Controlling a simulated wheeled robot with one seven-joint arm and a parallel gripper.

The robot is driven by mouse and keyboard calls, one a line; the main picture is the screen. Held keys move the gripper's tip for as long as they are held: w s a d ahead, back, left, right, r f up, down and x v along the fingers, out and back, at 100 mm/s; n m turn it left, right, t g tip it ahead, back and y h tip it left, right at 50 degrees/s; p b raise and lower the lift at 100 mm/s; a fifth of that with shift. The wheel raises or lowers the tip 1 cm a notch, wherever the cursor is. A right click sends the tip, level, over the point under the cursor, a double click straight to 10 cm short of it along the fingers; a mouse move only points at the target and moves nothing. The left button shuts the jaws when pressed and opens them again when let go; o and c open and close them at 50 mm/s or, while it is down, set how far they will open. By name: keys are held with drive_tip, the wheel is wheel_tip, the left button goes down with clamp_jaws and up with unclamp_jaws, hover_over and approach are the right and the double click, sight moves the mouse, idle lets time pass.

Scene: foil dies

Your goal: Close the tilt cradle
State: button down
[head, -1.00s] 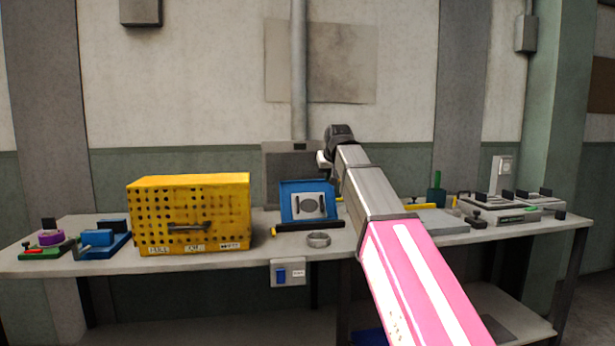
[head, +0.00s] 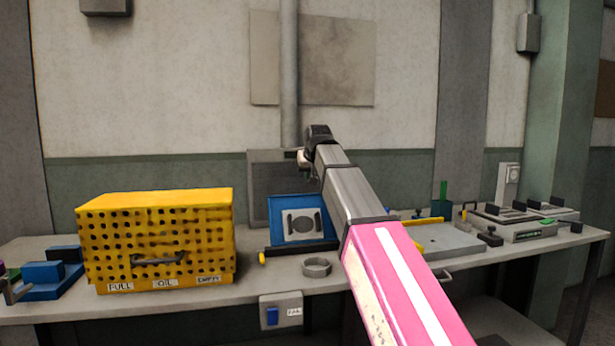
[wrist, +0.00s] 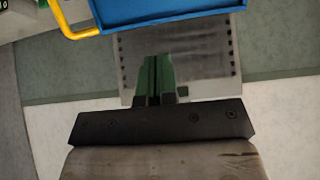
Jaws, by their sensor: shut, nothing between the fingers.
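The tilt cradle (head: 276,222) is a blue panel standing steeply raised at the back of the bench, on a dark base bar. A pale plate with a dark round centre (head: 303,224) is set in its face. In the wrist view the blue panel (wrist: 170,14) shows at the top edge, with a yellow bar handle (wrist: 82,32) at its left. My gripper (head: 303,160) is above the cradle, apart from it as far as I can tell. In the wrist view its green fingers (wrist: 154,72) are together and empty, in front of a grey board.
A yellow perforated box (head: 160,225) with a handle stands left of the cradle. A grey ring (head: 317,266) lies in front of it. The grey board (head: 262,180) stands behind. Grey fixtures (head: 520,220) fill the right of the bench. A switch box (head: 282,311) hangs at the front edge.

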hover_over(303, 207)
drive_tip(key=s, duration=0.1)
drive_tip(key=f, duration=0.7)
drive_tip(key=shift+s+d, duration=0.2)
drive_tip(key=shift+d, duration=0.1)
drive_tip(key=shift+w+a+f, duration=0.2)
drive_tip(key=shift+w+f, duration=0.3)
drive_tip(key=shift+w, duration=0.15)
drive_tip(key=shift+w, duration=0.1)
